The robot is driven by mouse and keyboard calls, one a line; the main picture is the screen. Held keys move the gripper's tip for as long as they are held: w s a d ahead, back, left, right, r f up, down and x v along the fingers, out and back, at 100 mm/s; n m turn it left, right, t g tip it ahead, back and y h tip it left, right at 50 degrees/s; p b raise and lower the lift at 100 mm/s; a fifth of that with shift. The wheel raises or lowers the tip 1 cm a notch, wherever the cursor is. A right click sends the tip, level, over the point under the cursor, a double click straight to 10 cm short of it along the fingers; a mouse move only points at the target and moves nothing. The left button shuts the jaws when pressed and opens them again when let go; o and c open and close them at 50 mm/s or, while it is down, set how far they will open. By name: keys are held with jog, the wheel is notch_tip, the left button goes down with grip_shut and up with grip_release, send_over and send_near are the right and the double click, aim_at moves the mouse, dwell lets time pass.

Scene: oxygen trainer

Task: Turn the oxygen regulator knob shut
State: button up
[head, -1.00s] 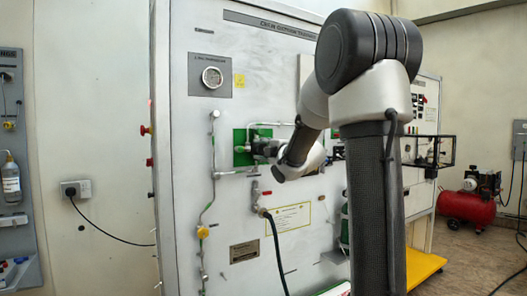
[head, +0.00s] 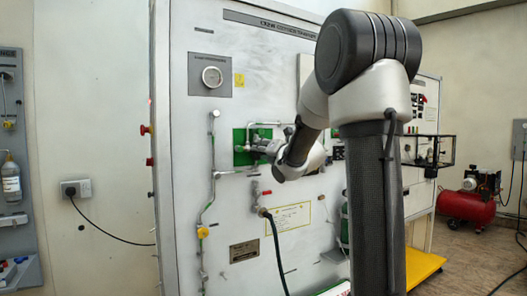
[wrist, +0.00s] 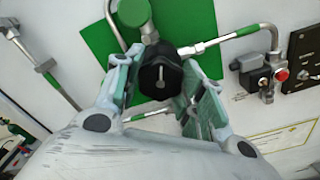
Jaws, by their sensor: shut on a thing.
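The oxygen regulator knob is a dark, ribbed round knob (wrist: 160,75) with a pale pointer line on its face, in front of a green square plate (wrist: 95,45) in the wrist view. My gripper (wrist: 160,88) has one finger on each side of the knob and is shut on it. In the head view my gripper (head: 262,148) reaches the green plate (head: 240,150) on the white trainer panel, and my wrist hides most of the knob there.
Metal pipes (wrist: 235,38) run from the knob's fitting across the panel. A red button (wrist: 281,75) sits to the right in the wrist view. A round gauge (head: 212,77) is above left, and a black hose (head: 275,245) hangs below.

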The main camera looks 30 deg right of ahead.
jog(key=shift+f+n, duration=0.2)
jog(key=shift+n, duration=2)
jog(key=o, duration=1)
jog(key=shift+r, duration=0.1)
jog(key=s, duration=1.2)
jog(key=shift+d, duration=0.2)
